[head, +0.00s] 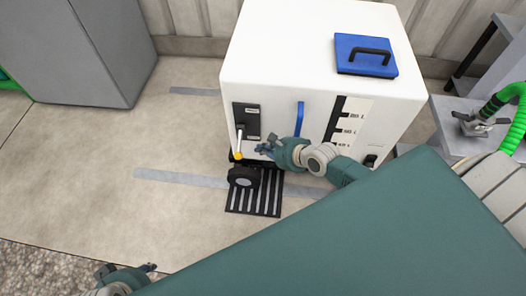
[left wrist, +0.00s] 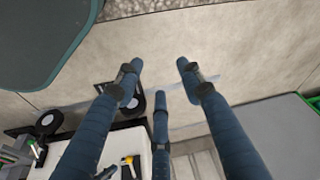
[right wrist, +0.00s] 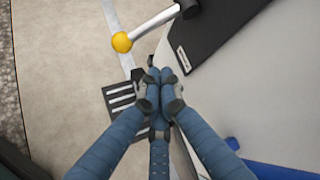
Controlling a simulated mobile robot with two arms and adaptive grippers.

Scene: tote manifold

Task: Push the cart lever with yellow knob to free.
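The cart (head: 275,75) is a white box with a black lever plate (head: 252,112) on its front left. A pale lever (head: 239,138) hangs down from the plate and ends in a yellow knob (head: 237,155). In the right wrist view the knob (right wrist: 122,42) and lever (right wrist: 155,21) are at the top, left of the plate (right wrist: 215,35). My right gripper (head: 264,150) has its fingers together with nothing visible between them. It is just right of the knob, apart from it. My left gripper (head: 128,268) is open and empty, far from the cart.
A blue handle (head: 299,118) stands on the cart front, right of the lever. A black wheel (head: 243,177) and a slatted floor grate (head: 268,204) lie below. A grey cabinet (head: 90,50) stands at the left. The floor left of the cart is clear.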

